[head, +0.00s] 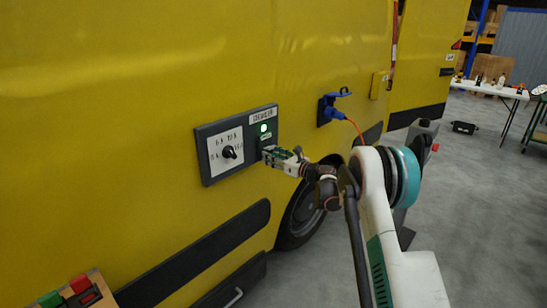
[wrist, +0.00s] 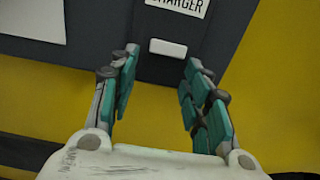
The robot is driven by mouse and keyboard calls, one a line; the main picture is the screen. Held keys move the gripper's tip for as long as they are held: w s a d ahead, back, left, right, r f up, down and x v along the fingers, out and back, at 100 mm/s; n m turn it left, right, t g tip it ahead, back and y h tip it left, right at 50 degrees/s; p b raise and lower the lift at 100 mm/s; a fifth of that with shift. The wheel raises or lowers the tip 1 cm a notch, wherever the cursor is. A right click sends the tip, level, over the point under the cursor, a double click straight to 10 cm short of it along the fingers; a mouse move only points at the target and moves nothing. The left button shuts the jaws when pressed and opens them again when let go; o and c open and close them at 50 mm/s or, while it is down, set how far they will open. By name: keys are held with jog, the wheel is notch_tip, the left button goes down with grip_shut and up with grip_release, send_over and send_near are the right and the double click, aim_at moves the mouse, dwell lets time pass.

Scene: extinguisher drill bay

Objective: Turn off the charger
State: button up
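The dark grey charger panel (head: 206,168) is mounted on the side of a yellow van. It carries a white plate with a black rotary knob (head: 229,152) on the left, and a lit green lamp (head: 264,127) under a label on the right. In the wrist view, a small white switch (wrist: 168,48) sits below the CHARGER label (wrist: 185,4). My gripper (wrist: 162,59) is open and empty, its fingertips on either side of the switch's lower edge. In the head view my gripper (head: 270,154) is at the panel's lower right; contact cannot be told.
A blue plug (head: 336,112) with an orange cable sits in the van's side, right of the panel. A board with red and green blocks (head: 78,288) is at the lower left. A table (head: 492,89) with bottles stands far right.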

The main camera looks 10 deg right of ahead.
jog(key=c, duration=0.7)
jog(key=shift+o, duration=0.2)
jog(key=shift+w+f+t+y+b, duration=0.1)
jog(key=shift+f+t+y+b, duration=0.15)
jog(key=shift+t+b, duration=0.3)
jog(key=o, duration=1.1)
jog(key=shift+c, duration=0.2)
jog(key=v, duration=1.2)
